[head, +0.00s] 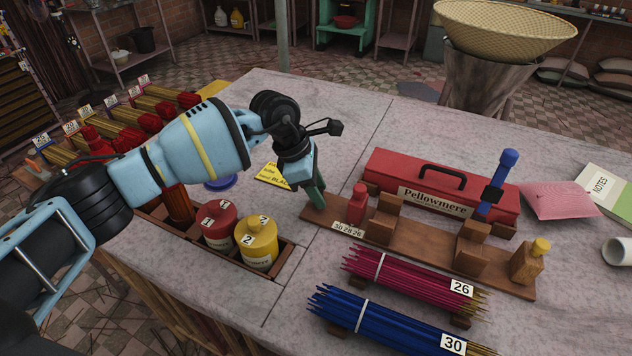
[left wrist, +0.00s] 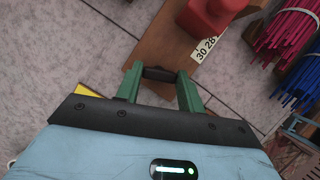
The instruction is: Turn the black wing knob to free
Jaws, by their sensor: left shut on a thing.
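The black wing knob (left wrist: 159,74) sits at the end of the wooden board (left wrist: 165,35), between my green fingertips in the left wrist view. My left gripper (head: 316,194) reaches down to the left end of that board (head: 400,253) and is shut on the knob. The knob is hidden behind the fingers in the head view. A label reading "30 28 26" (head: 348,229) lies on the board to the right of the gripper, next to a red post (head: 357,203). My right gripper is in neither view.
The board carries wooden blocks (head: 384,218), a blue-handled lever (head: 497,185) and a yellow-capped block (head: 527,262). A red Pellowmere box (head: 440,187) stands behind it. Magenta (head: 410,277) and blue stick bundles (head: 385,322) lie in front. Red (head: 219,225) and yellow jars (head: 257,243) stand left.

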